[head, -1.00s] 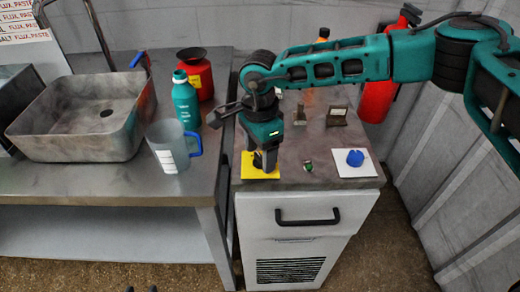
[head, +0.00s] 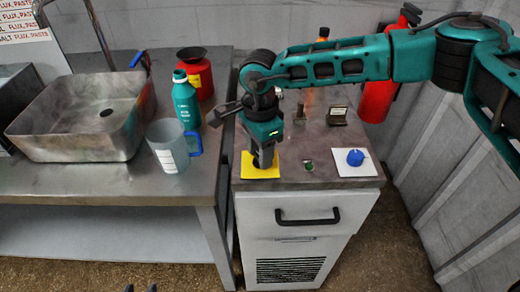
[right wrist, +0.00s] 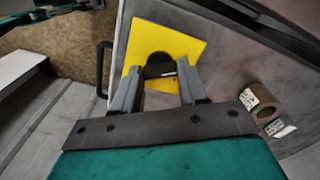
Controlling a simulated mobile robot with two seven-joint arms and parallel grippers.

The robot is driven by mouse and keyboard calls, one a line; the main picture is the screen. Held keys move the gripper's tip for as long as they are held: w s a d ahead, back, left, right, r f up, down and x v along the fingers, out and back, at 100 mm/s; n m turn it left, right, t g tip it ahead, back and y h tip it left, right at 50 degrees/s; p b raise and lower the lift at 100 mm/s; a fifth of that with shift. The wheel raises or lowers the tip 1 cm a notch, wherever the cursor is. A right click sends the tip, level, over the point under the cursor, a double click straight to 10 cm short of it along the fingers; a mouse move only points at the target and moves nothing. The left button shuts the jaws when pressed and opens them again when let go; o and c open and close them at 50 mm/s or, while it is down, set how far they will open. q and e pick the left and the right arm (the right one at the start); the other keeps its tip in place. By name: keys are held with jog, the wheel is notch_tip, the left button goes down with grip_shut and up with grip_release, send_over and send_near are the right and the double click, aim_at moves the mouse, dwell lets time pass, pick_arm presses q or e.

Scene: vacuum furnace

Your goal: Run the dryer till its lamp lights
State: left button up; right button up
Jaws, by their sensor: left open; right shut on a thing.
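The grey-topped cabinet (head: 300,240) has a yellow plate (head: 247,172) at its front left corner. In the right wrist view a dark knob (right wrist: 160,70) stands on the yellow plate (right wrist: 187,42). My right gripper (head: 264,160) points down at this plate, and its two fingers (right wrist: 158,82) are shut on the dark knob. The cabinet top also has a small green button (head: 308,165) and a blue knob (head: 355,157) on a white plate (head: 371,170). I cannot make out a lit lamp. My left gripper (head: 140,288) shows only as dark tips at the bottom edge.
A small dark stand (head: 337,116) and a brown cylinder (right wrist: 262,102) are on the cabinet top. On the left bench are a metal basin (head: 75,145), a clear jug (head: 170,150), a teal bottle (head: 185,100) and a red can (head: 196,70). A red extinguisher (head: 377,100) stands behind.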

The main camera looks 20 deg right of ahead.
jog(key=m+b, duration=0.2)
jog(key=m, duration=0.3)
jog(key=shift+f+m, duration=0.1)
jog(key=shift+m, duration=0.2)
jog(key=m+b, duration=0.1)
jog(key=m, duration=0.2)
jog(key=shift+b, duration=0.3)
jog(key=shift+m+b, duration=0.35)
jog(key=shift+m, duration=1.15)
jog(key=o, duration=1.1)
jog(key=shift+c, duration=0.2)
jog(key=shift+r, duration=0.25)
